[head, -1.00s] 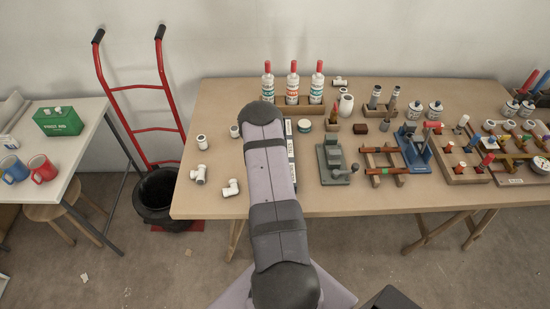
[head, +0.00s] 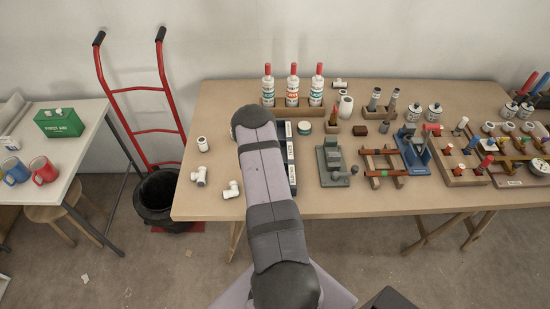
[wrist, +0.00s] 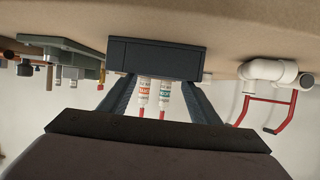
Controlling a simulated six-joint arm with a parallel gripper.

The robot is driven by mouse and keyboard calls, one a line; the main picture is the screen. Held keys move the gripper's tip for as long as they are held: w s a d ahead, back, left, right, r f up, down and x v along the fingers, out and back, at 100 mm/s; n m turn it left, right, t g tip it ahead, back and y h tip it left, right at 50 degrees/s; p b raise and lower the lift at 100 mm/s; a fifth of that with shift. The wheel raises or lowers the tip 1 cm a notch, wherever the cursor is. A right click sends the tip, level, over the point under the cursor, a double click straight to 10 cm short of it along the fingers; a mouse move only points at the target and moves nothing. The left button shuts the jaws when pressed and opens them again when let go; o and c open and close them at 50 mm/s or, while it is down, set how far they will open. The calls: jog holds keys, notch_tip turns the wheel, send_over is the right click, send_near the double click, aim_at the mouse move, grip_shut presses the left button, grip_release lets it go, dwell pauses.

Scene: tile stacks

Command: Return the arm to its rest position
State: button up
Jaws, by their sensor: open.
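My gripper (wrist: 157,92) shows in the wrist view with its two dark fingers spread apart and nothing held between them. In the head view my own arm (head: 268,185) reaches over the front left part of the workbench and hides the gripper. A dark, labelled rack (head: 289,160) lies on the bench just right of the arm, partly covered by it. In the wrist view, a dark block (wrist: 155,58), probably this rack, stands beyond the fingertips. I cannot tell the exact gap between them.
White pipe fittings (head: 232,189) lie left of my arm. Bottles with red tips (head: 292,88) stand in a wooden holder behind. A grey-green fixture (head: 333,166) stands to the right. The bench's front left corner (head: 190,212) is bare. A red hand truck (head: 155,88) stands left.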

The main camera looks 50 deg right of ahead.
jog(key=shift+v, duration=1.9)
jog(key=shift+w+r+p, duration=0.1)
jog(key=shift+w+p, duration=0.25)
jog(key=shift+w, duration=0.05)
jog(key=w+a+r+n+g+y+p, duration=0.1)
jog(key=w+a+r+n+y+p, duration=0.1)
jog(key=w+a+r+y, duration=0.45)
jog(key=w+a+r+n+g+y+p, duration=0.1)
jog(key=a+r+n+g+y+p, duration=0.15)
jog(key=a, duration=0.65)
jog(key=s+a+r+n+g+y+p, duration=0.1)
jog(key=s+a+r+n+g, duration=0.4)
jog(key=s+a+r, duration=0.5)
jog(key=s+r+p, duration=0.1)
jog(key=s+r, duration=0.3)
jog(key=shift+n+y+p, duration=0.3)
jog(key=shift+n, duration=0.05)
jog(key=shift+a, duration=0.15)
